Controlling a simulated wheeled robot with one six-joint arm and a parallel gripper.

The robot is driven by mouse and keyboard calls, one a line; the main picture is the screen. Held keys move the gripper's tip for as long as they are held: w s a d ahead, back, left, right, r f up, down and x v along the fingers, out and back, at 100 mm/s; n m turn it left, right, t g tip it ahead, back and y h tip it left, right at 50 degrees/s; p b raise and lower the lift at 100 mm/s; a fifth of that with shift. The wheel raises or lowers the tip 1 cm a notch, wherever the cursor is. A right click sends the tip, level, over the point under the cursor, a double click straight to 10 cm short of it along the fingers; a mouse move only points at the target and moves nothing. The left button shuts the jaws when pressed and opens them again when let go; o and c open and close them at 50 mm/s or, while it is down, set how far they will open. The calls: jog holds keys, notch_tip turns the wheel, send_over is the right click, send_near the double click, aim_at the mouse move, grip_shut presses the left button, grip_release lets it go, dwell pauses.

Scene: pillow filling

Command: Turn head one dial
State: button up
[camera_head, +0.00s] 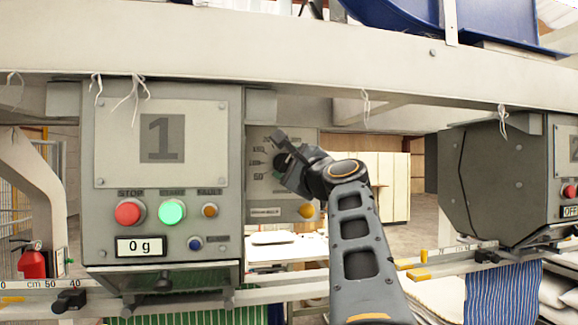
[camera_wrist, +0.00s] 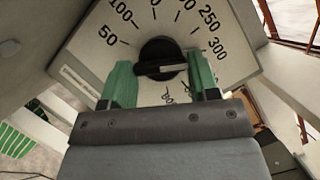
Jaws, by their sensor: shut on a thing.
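Head one (camera_head: 215,120) is the grey box marked 1, at left in the head view. Its dial plate (camera_head: 262,205) is on its right side, partly hidden by my gripper (camera_head: 283,160). In the wrist view the black dial knob (camera_wrist: 158,52) sits mid-plate between the green fingers of my gripper (camera_wrist: 162,80). The fingers are shut on the knob, one on each side. A white mark on the knob points right, towards the side with the 300.
A white beam (camera_head: 300,50) crosses above my arm. A second head (camera_head: 500,180) stands at right. A rail (camera_head: 440,272) runs below.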

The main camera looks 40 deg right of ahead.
dwell(0.3)
jog(key=o, duration=0.9)
jog(key=shift+b+v, duration=2.8)
jog(key=shift+v, duration=4.1)
jog(key=shift+a+f, duration=0.1)
jog(key=shift+a, duration=0.05)
